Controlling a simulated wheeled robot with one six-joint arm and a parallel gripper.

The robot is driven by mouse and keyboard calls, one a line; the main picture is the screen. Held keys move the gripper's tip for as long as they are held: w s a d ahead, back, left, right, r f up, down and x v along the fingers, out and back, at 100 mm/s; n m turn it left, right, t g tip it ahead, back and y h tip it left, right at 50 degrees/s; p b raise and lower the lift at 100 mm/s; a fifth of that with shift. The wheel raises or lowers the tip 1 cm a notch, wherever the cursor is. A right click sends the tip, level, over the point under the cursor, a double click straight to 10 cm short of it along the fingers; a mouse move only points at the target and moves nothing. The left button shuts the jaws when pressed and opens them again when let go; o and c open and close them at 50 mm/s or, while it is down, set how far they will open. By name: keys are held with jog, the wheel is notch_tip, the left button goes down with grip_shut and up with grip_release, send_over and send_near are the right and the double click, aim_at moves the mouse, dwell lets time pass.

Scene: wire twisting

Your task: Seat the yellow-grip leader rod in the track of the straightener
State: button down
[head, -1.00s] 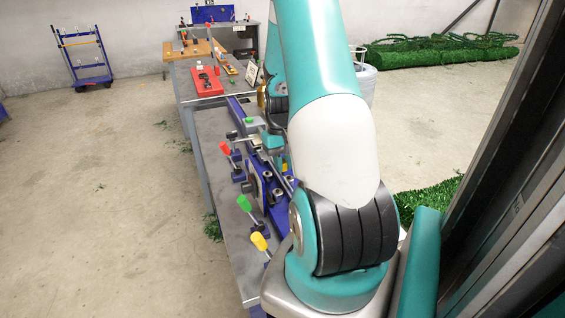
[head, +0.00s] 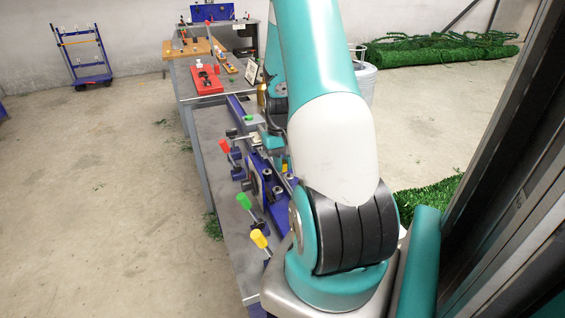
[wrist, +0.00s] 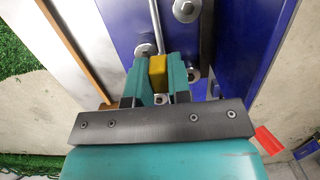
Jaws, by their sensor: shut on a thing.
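In the wrist view my gripper (wrist: 160,72) is shut on the yellow grip (wrist: 157,66) of the leader rod. The thin grey rod (wrist: 156,25) runs from the grip towards the top of the picture, over the blue plate of the straightener (wrist: 120,22). A roller (wrist: 187,10) shows to the right of the rod and another (wrist: 145,50) close to its left. I cannot tell whether the rod is down in the track or above it. In the head view the straightener (head: 256,187) stands on the bench, and my arm hides most of the gripper and rod.
A red box (head: 206,80) sits farther back. A blue wall (wrist: 243,45) rises right of the gripper in the wrist view. The floor at left is open.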

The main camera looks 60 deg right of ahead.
jog(key=shift+f+b, duration=0.4)
jog(key=shift+f, duration=0.3)
jog(key=c, duration=1)
grip_release()
jog(key=shift+r, duration=0.1)
jog(key=r, duration=0.5)
jog(key=w+d+r+b, duration=0.1)
jog(key=r, duration=0.5)
jog(key=w+r+b, duration=0.1)
jog(key=r, duration=0.5)
jog(key=shift+d+r, duration=0.1)
jog(key=shift+d, duration=0.25)
